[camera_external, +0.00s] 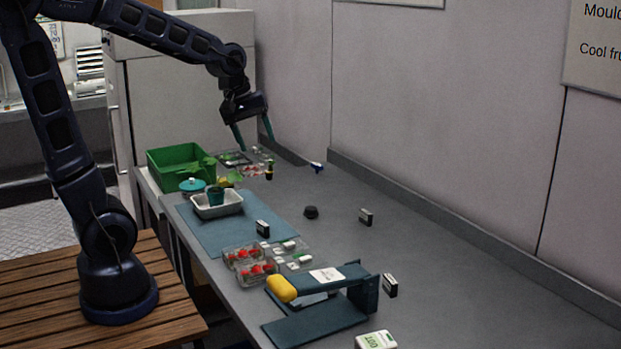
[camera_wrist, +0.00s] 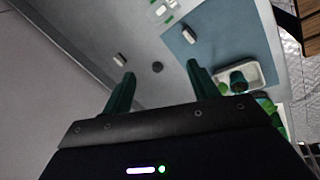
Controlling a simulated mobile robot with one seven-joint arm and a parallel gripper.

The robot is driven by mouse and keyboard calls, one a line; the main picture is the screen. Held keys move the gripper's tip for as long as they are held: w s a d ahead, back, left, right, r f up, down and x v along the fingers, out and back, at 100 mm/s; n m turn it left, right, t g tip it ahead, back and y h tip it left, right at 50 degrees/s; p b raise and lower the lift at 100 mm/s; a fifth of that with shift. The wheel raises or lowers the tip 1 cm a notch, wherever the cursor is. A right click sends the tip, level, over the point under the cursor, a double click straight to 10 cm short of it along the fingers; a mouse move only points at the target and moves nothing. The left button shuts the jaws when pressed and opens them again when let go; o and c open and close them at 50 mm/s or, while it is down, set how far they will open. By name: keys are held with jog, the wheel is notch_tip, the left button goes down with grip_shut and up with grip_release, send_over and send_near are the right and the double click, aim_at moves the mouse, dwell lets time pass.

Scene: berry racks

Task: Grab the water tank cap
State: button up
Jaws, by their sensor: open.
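A small dark round piece, which looks like the water tank cap (camera_external: 311,212), lies on the grey bench to the right of the blue mat. In the wrist view the cap (camera_wrist: 157,67) shows between the two fingertips in the picture, well beyond them. My gripper (camera_external: 255,143) is open and empty, with its green fingers pointing down, high above the far part of the bench. In the wrist view my gripper (camera_wrist: 161,70) has its fingers wide apart with nothing between them. The cap is apart from the gripper and in plain sight.
A blue mat (camera_external: 215,238) carries a white tray (camera_external: 232,211) with a dark green cup. A green crate (camera_external: 165,172) stands at the back left. Small black-and-white boxes (camera_external: 366,217) and (camera_external: 262,229) flank the cap. Berry punnets (camera_external: 240,262) and a blue sealer-like device (camera_external: 365,292) are nearer.

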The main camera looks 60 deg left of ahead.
jog(key=w+a+f+n, duration=0.4)
jog(key=w+f+n, duration=0.2)
jog(key=w+n, duration=0.3)
jog(key=n, duration=0.8)
send_near(311, 208)
jog(key=shift+g+h, duration=0.4)
jog(key=shift+w+a+x, duration=0.1)
jog(key=shift+x, duration=1.3)
jog(key=shift+w+a+x, duration=0.1)
jog(key=shift+x, duration=1.35)
jog(key=shift+w+a+x, duration=0.1)
jog(key=shift+a+x, duration=0.05)
jog(key=shift+x, duration=1.25)
jog(key=c, duration=1.1)
